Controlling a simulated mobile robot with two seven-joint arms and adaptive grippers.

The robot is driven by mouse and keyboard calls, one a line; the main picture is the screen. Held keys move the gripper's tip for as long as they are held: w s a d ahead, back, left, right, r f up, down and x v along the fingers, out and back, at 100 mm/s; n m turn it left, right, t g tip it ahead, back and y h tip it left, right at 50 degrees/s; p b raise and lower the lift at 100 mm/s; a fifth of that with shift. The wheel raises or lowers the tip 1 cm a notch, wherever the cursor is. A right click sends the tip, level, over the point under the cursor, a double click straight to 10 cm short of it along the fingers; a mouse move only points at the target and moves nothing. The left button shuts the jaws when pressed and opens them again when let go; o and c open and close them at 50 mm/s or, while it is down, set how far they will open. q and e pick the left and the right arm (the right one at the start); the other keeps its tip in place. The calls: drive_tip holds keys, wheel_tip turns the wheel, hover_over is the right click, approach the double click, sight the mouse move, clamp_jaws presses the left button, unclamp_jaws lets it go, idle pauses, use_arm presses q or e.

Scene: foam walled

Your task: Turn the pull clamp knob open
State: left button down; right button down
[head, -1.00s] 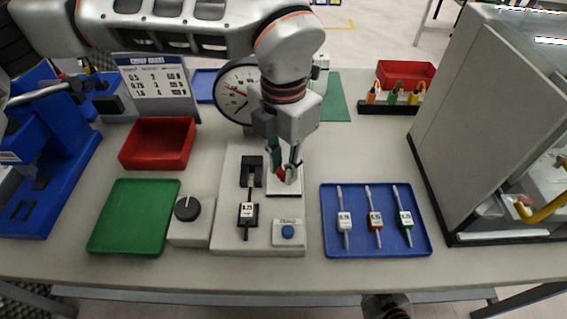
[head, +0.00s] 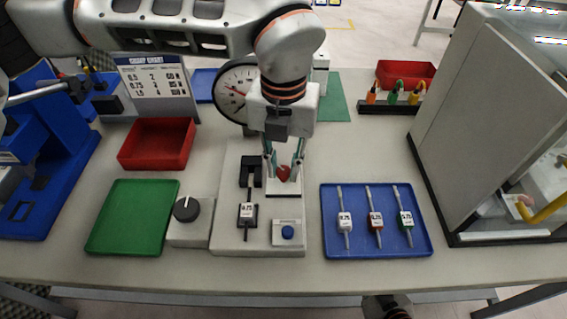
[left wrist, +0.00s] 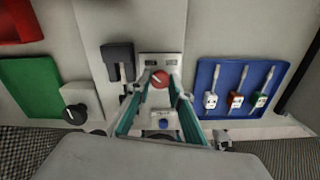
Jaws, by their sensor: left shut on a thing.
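The red clamp knob (head: 283,174) sits on a white plate (head: 284,190) at the right of the pale test fixture (head: 232,235). My left gripper (head: 284,171) points down from above with its teal fingers on either side of the knob, shut on it. In the left wrist view the red knob (left wrist: 160,79) shows a pale mark on top and lies between the fingertips (left wrist: 159,88). Part of my right gripper (head: 385,304) shows at the bottom edge, below the table front; its fingers cannot be made out.
Beside the knob are a black clamp holding a labelled piece (head: 247,213), a blue button (head: 287,232) and a black dial (head: 187,209). A round gauge (head: 233,92) stands behind. A green tray (head: 130,220) lies left, a blue tray (head: 330,248) right, and a tall grey cabinet (head: 460,130) far right.

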sight(284, 171)
idle(0.3)
use_arm(q)
drive_tip(key=c, duration=1.8)
unclamp_jaws()
drive_tip(key=shift+r, duration=0.1)
wheel_tip(284, 171, up, 12)
drive_tip(key=shift+f, duration=0.1)
